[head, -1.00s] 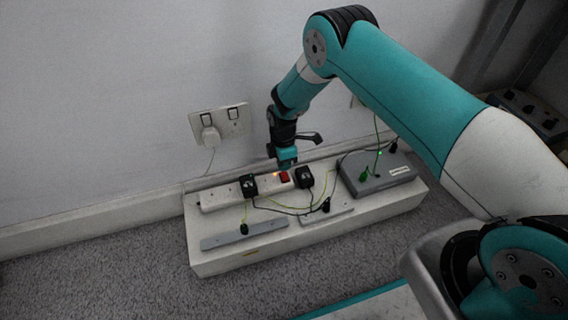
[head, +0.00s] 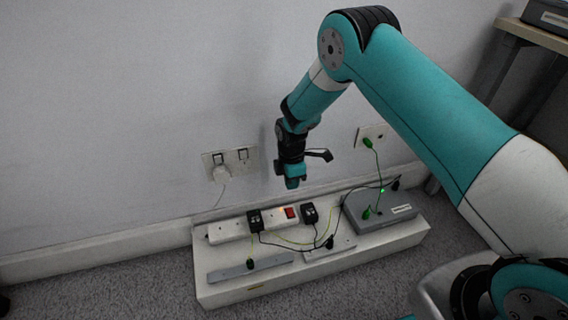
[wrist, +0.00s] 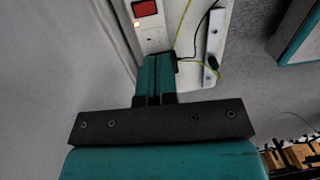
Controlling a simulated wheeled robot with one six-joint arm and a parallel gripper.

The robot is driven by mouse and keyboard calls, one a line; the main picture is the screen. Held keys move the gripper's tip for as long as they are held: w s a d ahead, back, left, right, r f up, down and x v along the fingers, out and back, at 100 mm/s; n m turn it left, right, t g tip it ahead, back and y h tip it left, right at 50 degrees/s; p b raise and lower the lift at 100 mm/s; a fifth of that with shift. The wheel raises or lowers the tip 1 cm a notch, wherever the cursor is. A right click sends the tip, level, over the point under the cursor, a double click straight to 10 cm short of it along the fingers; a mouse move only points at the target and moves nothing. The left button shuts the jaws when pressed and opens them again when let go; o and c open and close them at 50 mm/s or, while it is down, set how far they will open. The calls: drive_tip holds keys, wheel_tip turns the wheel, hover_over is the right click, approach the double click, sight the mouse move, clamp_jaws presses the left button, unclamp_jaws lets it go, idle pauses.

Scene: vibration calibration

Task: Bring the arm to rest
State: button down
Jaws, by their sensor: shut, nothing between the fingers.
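My arm (head: 430,95) reaches from the right and bends down at the elbow. My gripper (head: 291,183) points down in front of the wall, above the white power strip (head: 229,231), and appears apart from it. Its teal fingers (wrist: 156,62) are together with nothing between them in the wrist view. The red switch (head: 290,212) on the strip shows just below the gripper; it also shows in the wrist view (wrist: 145,8), with a small orange light beside it.
The strip and a grey box (head: 381,211) with green leads sit on a low white plinth (head: 240,292). A wall socket (head: 243,158) with a white plug is at left, another socket (head: 371,134) at right. A shelf (head: 540,33) stands far right.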

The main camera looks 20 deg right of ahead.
drive_tip(key=s+a+r+m+y+p, duration=0.1)
drive_tip(key=s+a+r+m, duration=0.2)
drive_tip(key=r, duration=1)
drive_tip(key=s+r+m+y+p, duration=0.15)
drive_tip(key=s+r, duration=0.35)
drive_tip(key=r, duration=0.7)
drive_tip(key=s+r+m+y, duration=0.1)
drive_tip(key=s+r+m, duration=0.1)
drive_tip(key=s+r, duration=0.45)
drive_tip(key=s+r+m+t+p, duration=0.1)
drive_tip(key=s+r+m, duration=0.2)
drive_tip(key=s, duration=0.6)
drive_tip(key=s+r+m+y, duration=0.1)
drive_tip(key=s+r+m, duration=0.1)
drive_tip(key=s+r, duration=0.45)
wheel_tip(320, 180, up, 36)
drive_tip(key=s+p, duration=0.1)
drive_tip(key=p, duration=3.6)
drive_tip(key=shift+d+p, duration=0.35)
drive_tip(key=shift+p, duration=0.05)
drive_tip(key=shift+f, duration=0.1)
